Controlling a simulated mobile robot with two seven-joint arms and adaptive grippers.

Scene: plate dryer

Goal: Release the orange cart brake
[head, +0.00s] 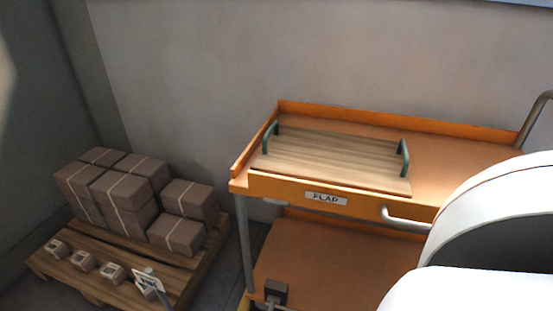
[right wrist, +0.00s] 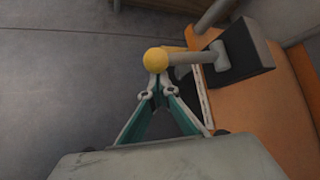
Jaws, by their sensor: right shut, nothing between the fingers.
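The orange cart (head: 290,270) stands against the wall, right of centre in the head view. In the right wrist view, a grey lever (right wrist: 188,59) with a yellow ball knob (right wrist: 156,60) sticks out from a dark block (right wrist: 240,58) at the cart's orange edge (right wrist: 280,92). A similar dark block (head: 276,291) shows at the bottom of the head view. My right gripper (right wrist: 158,90) has its teal fingers drawn together and empty, their tips just below the knob. Whether they touch it I cannot tell. My left gripper is out of view.
A wooden tray (head: 330,158) with green handles lies on the cart top, above a "FLAP" label (head: 326,198). A pallet (head: 205,260) with stacked brown boxes (head: 124,185) stands at the left. Grey floor (right wrist: 65,90) is clear beside the cart.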

